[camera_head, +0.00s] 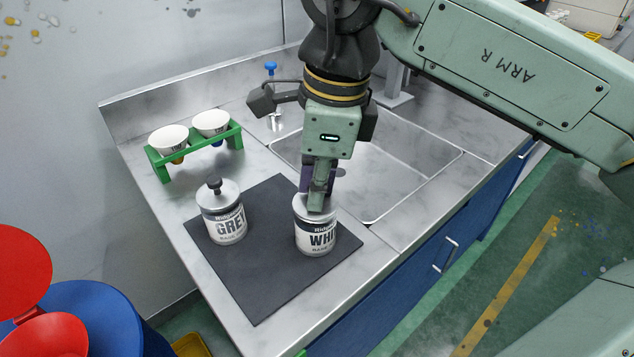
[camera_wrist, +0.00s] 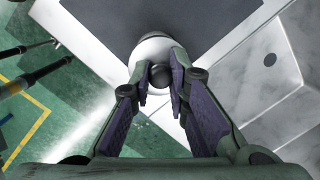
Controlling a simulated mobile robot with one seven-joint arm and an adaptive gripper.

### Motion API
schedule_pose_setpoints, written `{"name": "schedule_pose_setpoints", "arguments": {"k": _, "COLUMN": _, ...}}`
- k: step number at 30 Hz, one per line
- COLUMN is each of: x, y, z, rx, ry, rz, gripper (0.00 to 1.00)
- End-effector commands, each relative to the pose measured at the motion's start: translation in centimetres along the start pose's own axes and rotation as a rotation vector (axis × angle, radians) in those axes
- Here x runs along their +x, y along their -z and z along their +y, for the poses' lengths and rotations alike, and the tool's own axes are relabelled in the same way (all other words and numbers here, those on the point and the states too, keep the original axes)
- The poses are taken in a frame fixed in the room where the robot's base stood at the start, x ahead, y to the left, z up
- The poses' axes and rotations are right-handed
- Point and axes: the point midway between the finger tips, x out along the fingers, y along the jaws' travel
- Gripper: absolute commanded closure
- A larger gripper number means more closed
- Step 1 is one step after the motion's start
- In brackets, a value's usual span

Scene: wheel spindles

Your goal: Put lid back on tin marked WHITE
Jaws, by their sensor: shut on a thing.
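The tin marked WHITE (camera_head: 316,237) stands upright on a dark mat, with only the first letters of its name showing. My gripper (camera_head: 318,195) points straight down over it. It is shut on the dark knob of the silver lid (camera_head: 301,208). In the wrist view the knob (camera_wrist: 160,75) sits between the purple finger pads of my gripper (camera_wrist: 161,84), with the pale round lid (camera_wrist: 152,50) below. The lid is at the tin's top; my fingers hide part of the rim, so I cannot tell whether it is fully seated.
A tin marked GREY (camera_head: 226,226) with its knobbed lid on stands to the left on the mat (camera_head: 262,290). A green rack (camera_head: 163,171) with two white cups is behind it. A sink (camera_head: 405,165) and blue tap handle (camera_head: 270,66) lie behind and right.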

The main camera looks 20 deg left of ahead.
Motion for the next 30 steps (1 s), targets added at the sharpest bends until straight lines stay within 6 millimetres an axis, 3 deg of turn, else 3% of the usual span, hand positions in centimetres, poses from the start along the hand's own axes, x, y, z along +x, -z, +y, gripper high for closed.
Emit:
{"name": "schedule_pose_setpoints", "arguments": {"k": 10, "x": 0.01, "y": 0.0, "z": -0.01, "rx": 0.0, "ry": 0.0, "rz": 0.0, "gripper": 1.0}}
{"name": "schedule_pose_setpoints", "arguments": {"k": 11, "x": 0.01, "y": 0.0, "z": -0.01, "rx": 0.0, "ry": 0.0, "rz": 0.0, "gripper": 0.82}}
{"name": "schedule_pose_setpoints", "arguments": {"k": 12, "x": 0.01, "y": 0.0, "z": -0.01, "rx": 0.0, "ry": 0.0, "rz": 0.0, "gripper": 0.8}}
{"name": "schedule_pose_setpoints", "arguments": {"k": 21, "x": 0.01, "y": 0.0, "z": 0.0, "rx": 0.0, "ry": 0.0, "rz": 0.0, "gripper": 0.61}}
{"name": "schedule_pose_setpoints", "arguments": {"k": 27, "x": 0.02, "y": 0.0, "z": 0.0, "rx": 0.0, "ry": 0.0, "rz": 0.0, "gripper": 0.61}}
{"name": "schedule_pose_setpoints", "arguments": {"k": 30, "x": 0.02, "y": 0.0, "z": 0.0, "rx": 0.0, "ry": 0.0, "rz": 0.0, "gripper": 0.54}}
